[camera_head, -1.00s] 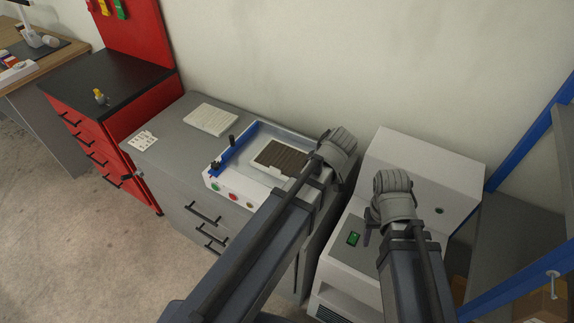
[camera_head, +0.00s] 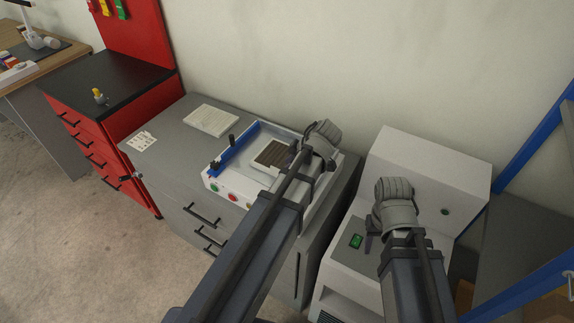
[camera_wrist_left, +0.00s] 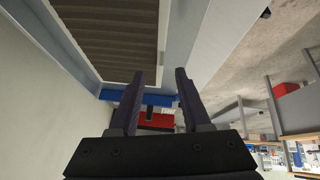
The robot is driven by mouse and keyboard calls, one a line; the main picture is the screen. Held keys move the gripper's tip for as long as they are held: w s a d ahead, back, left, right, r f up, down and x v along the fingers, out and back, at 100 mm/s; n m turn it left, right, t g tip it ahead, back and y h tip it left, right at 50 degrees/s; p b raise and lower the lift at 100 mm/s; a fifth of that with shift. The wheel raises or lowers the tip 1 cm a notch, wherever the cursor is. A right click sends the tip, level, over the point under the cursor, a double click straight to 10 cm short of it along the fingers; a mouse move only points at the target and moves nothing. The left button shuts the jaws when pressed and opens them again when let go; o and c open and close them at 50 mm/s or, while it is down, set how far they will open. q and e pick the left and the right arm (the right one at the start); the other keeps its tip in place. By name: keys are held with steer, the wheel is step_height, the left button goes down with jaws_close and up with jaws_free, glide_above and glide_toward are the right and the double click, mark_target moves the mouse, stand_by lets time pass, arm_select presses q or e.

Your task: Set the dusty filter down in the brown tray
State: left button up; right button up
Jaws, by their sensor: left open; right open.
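The dusty filter (camera_head: 272,153), a brown pleated panel in a pale frame, lies in the white and blue fixture on the grey cabinet. It fills the upper left of the left wrist view (camera_wrist_left: 108,32). My left gripper (camera_wrist_left: 160,92) is open, its two fingers apart with nothing between them. It is at the filter's right side in the head view, and the wrist hides part of the filter. I cannot tell whether a finger touches the frame. My right gripper (camera_head: 372,230) is open over the white machine. No brown tray can be made out clearly.
The fixture (camera_head: 215,183) has coloured buttons and a blue rail. A white pleated panel (camera_head: 211,120) and a paper card (camera_head: 142,141) lie on the cabinet. The white machine (camera_head: 424,180) stands at right. Brown surfaces (camera_head: 465,297) show low by the blue-framed rack.

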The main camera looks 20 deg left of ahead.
arm_select(q)
steer(key=shift+b+x, duration=2.25)
steer(key=shift+x, duration=0.35)
arm_select(e)
steer(key=shift+f, duration=2.25)
arm_select(q)
steer(key=shift+s+r, duration=0.1)
steer(key=shift+s, duration=0.05)
arm_select(e)
steer(key=shift+r, duration=0.15)
arm_select(q)
steer(key=shift+c, duration=0.4)
jaws_close()
